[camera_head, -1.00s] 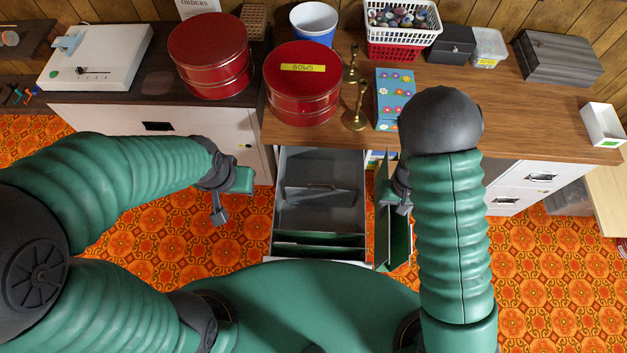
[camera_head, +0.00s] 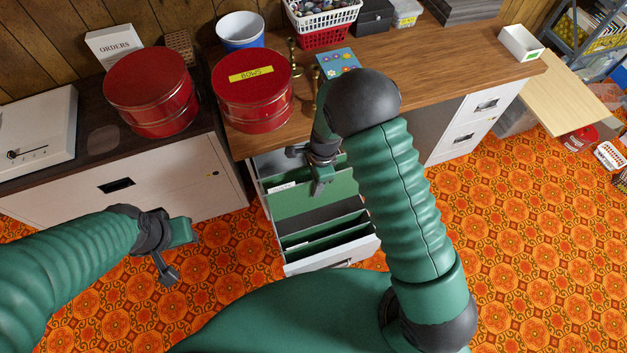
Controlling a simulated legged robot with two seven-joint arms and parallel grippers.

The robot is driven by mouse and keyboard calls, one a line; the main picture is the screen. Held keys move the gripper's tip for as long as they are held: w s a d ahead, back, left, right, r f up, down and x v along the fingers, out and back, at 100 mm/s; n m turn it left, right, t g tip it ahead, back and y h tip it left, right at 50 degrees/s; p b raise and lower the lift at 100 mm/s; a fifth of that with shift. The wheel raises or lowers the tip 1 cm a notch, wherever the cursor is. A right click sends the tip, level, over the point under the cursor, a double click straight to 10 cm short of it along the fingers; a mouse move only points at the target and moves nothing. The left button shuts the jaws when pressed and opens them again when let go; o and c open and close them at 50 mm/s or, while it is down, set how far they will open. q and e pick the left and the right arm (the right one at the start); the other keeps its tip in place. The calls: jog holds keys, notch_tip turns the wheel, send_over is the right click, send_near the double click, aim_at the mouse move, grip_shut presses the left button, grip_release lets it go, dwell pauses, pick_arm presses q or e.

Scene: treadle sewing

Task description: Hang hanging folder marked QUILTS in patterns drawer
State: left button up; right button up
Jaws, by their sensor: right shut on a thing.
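The open patterns drawer (camera_head: 334,262) sticks out below the wooden desk top, with its front toward me. Green hanging folders (camera_head: 325,233) sit inside near its front. My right gripper (camera_head: 320,178) is shut on another green hanging folder (camera_head: 300,199), which is upright at the back part of the drawer opening. A white tab (camera_head: 283,187) shows on it, but its writing is too small to read. I cannot tell whether its hooks rest on the drawer rails. My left gripper (camera_head: 178,252) is open and empty over the floor, left of the drawer.
Red tins, one labelled BOWS (camera_head: 252,88), and brass candlesticks (camera_head: 314,90) stand on the furniture tops above the drawer. A white cabinet (camera_head: 130,185) stands left of the drawer.

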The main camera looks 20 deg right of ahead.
notch_tip(320, 180, down, 25)
jog(key=b, duration=1.6)
jog(key=shift+f, duration=0.2)
jog(key=o, duration=1.5)
jog(key=shift+c, duration=0.2)
jog(key=r, duration=0.5)
jog(key=d+r+p, duration=0.1)
jog(key=r, duration=0.5)
jog(key=d+r+p, duration=0.1)
jog(key=r, duration=0.4)
jog(key=shift+d+r, duration=0.25)
jog(key=shift+r, duration=0.05)
